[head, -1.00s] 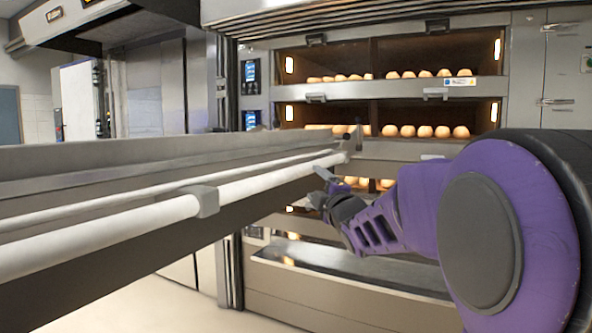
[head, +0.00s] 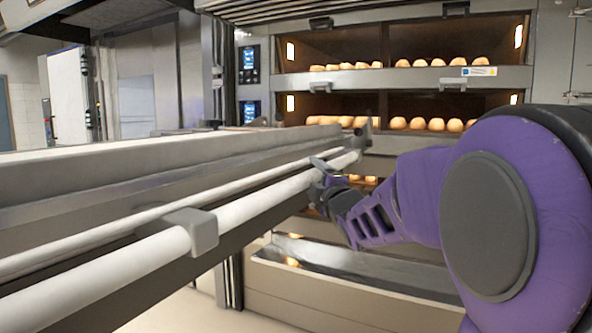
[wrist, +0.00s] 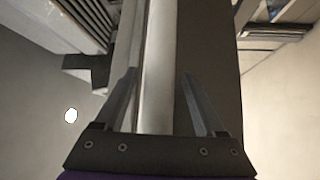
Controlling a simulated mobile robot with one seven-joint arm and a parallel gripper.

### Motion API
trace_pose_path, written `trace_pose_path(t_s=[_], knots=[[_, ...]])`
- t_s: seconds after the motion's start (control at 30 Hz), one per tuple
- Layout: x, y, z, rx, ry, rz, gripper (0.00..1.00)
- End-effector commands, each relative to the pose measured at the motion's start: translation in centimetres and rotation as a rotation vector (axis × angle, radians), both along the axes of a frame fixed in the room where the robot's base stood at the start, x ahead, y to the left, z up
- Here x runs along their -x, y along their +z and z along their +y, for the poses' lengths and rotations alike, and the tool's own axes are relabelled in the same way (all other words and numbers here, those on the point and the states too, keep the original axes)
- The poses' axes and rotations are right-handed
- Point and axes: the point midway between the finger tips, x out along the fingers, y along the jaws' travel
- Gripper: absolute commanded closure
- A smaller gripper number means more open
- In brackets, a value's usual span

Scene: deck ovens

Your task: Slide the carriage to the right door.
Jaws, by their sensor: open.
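The carriage is a long grey beam (head: 90,185) running from the left foreground toward the oven front. A white round bar (head: 262,202) runs along its side, held by a grey bracket (head: 192,230). My gripper (head: 322,170) is at the bar's far end, in front of the oven. In the wrist view my gripper (wrist: 158,75) is open, with one finger on each side of the white bar (wrist: 157,50). Whether the fingers touch the bar cannot be told. The oven's doorways (head: 330,48) show lit interiors.
The deck oven (head: 400,78) fills the back, with rows of bread rolls (head: 430,124) on its decks. A low steel ledge (head: 350,272) juts out below. Control panels (head: 249,64) stand on its left. Pale floor (head: 180,312) shows beneath the beam.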

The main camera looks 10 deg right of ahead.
Motion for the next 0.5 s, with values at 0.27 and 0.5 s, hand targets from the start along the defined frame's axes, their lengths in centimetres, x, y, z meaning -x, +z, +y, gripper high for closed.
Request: trace_pose_path(t_s=[0.27, 0.5], knots=[[0.03, 0.02, -0.05, 0.0, 0.0, -0.001, 0.28], [0.02, 0.03, -0.03, 0.0, 0.0, -0.001, 0.62]])
